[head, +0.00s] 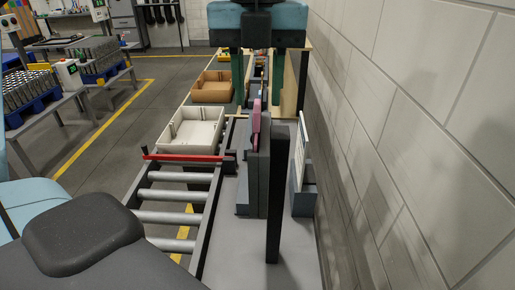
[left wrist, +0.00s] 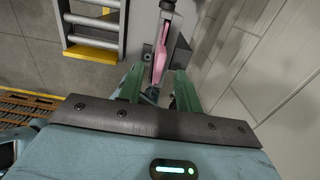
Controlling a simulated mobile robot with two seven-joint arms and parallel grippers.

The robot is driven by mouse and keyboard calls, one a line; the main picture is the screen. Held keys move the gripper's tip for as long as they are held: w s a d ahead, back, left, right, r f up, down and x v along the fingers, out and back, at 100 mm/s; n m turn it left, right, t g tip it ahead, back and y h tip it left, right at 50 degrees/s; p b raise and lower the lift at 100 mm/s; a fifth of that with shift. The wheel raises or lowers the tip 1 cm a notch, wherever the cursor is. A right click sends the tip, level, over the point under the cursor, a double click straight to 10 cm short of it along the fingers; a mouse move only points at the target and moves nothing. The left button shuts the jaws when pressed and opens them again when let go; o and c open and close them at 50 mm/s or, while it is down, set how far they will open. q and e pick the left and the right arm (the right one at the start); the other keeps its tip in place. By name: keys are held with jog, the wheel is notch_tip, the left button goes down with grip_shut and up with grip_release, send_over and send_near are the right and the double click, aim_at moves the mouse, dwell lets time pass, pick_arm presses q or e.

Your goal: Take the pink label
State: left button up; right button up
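The pink label (head: 256,122) stands upright, edge-on, in a dark grey holder (head: 258,180) on the grey table beside the wall. It also shows in the left wrist view as a thin pink strip (left wrist: 161,62). My left gripper (head: 257,88), teal with green fingers, is at the top of the head view, beyond the label. In the left wrist view its fingers (left wrist: 159,80) are spread on either side of the label's near end, with visible gaps. I cannot tell how deep the label sits between them. My right gripper is not in view.
A dark post (head: 274,195) stands in front of the holder, and a white panel (head: 299,152) stands in a grey holder to its right. The block wall (head: 410,130) is close on the right. A roller conveyor with a cream crate (head: 192,133) and an orange-brown crate (head: 212,88) runs on the left.

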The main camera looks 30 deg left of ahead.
aim_at(257, 105)
pick_arm(q)
notch_tip(257, 105, down, 4)
jog(key=shift+a+r, duration=0.1)
jog(key=shift+r, duration=0.15)
grip_shut()
